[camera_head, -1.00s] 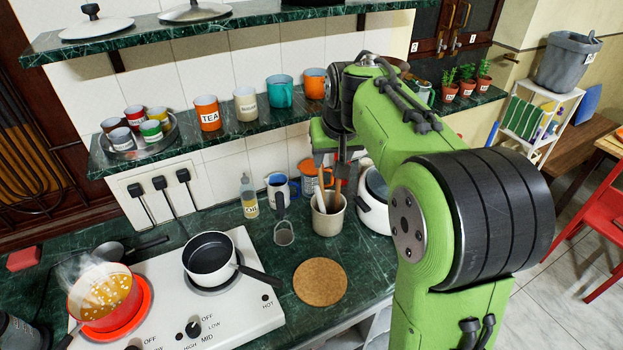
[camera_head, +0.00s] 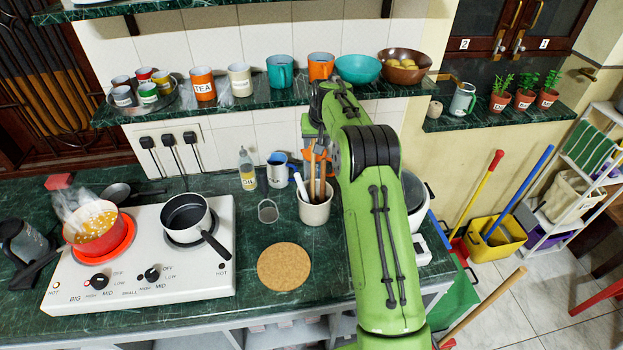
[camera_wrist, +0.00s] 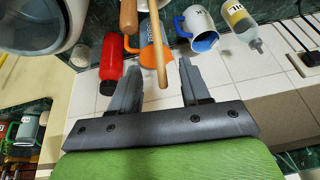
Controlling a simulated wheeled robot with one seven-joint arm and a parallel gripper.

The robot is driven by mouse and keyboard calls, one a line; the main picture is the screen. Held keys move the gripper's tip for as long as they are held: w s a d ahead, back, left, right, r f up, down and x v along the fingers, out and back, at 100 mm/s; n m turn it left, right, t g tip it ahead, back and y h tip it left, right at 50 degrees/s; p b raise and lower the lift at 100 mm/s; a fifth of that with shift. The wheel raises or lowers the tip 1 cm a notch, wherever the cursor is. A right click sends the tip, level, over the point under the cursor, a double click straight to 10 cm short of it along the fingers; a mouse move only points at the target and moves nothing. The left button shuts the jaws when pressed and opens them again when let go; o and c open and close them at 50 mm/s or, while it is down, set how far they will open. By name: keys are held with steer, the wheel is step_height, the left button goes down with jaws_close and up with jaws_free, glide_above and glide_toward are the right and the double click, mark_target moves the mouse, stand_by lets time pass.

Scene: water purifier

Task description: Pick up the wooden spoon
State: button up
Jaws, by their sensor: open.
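A cream utensil pot (camera_head: 315,211) stands on the green counter with several handles sticking up. Two are wooden, a thin pale handle (camera_wrist: 156,40) and a thicker brown one (camera_wrist: 128,16). I cannot tell which belongs to the wooden spoon, as the lower ends are hidden in the pot. My gripper (camera_wrist: 159,66) is open, with the pale handle's end between its fingers in the wrist view, without visible contact on either finger. The brown handle is outside the fingers, to the left. In the head view my arm partly covers the gripper above the pot.
A shelf (camera_head: 300,106) with mugs and bowls runs above the pot. A blue-handled mug (camera_head: 277,170) and oil bottle (camera_head: 248,170) stand left of it. A white cooker (camera_head: 414,190) is close on the right. A cork mat (camera_head: 284,267) lies in front.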

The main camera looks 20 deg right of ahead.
mark_target(314, 158)
steer(key=p+x, duration=0.1)
steer(key=x, duration=0.9)
steer(key=shift+w+d+f, duration=0.1)
steer(key=shift+d+f, duration=0.1)
steer(key=shift+f, duration=0.05)
steer(key=shift+a+r, duration=0.1)
steer(key=shift+c, duration=1.3)
jaws_close()
